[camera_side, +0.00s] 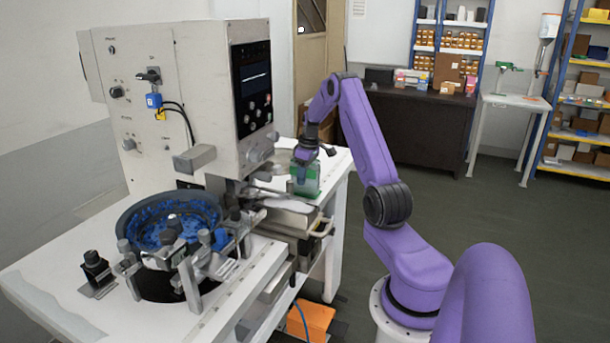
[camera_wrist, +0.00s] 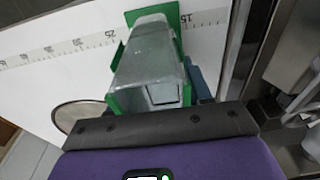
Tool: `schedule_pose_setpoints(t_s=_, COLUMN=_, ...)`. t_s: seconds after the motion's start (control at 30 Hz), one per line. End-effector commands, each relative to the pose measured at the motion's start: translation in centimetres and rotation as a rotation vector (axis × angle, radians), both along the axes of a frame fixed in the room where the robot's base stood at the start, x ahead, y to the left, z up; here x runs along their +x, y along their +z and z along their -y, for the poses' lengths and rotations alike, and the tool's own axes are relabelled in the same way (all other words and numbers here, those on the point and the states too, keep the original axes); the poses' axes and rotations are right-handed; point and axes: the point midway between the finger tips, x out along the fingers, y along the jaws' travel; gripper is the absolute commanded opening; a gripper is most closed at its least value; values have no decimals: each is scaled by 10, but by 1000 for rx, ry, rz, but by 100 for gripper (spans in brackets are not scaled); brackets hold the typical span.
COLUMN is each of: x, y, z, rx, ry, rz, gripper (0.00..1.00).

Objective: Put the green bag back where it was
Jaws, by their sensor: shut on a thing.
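The green bag (camera_side: 305,183) is at the end of my arm, at the back right corner of the white table, beside the machine. My gripper (camera_side: 305,163) is shut on it from above. In the wrist view the bag (camera_wrist: 148,65) looks grey and translucent with green edges, and stands out beyond the dark bar of my gripper. The fingertips are mostly hidden there. I cannot tell whether the bag touches the surface below it.
A large grey machine (camera_side: 200,90) stands just left of my gripper. A bowl of blue parts (camera_side: 165,222) is at the front left. The wrist view shows a ruler scale (camera_wrist: 60,50) on a white surface and a round metal disc (camera_wrist: 75,112). Metal machine parts (camera_wrist: 295,60) are close on the right.

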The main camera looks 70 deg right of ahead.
Motion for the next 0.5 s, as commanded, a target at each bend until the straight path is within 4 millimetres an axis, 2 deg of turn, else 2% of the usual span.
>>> schedule_pose_setpoints(t_s=0.37, x=0, y=-4, z=0, rx=-1, ry=0, rz=1, gripper=8)
schedule_pose_setpoints(t_s=0.4, x=0, y=-3, z=0, rx=-1, ry=0, rz=1, gripper=62)
schedule_pose_setpoints(t_s=0.43, x=0, y=-3, z=0, rx=-1, ry=0, rz=1, gripper=71)
schedule_pose_setpoints(t_s=0.5, x=0, y=-3, z=0, rx=-1, ry=0, rz=1, gripper=74)
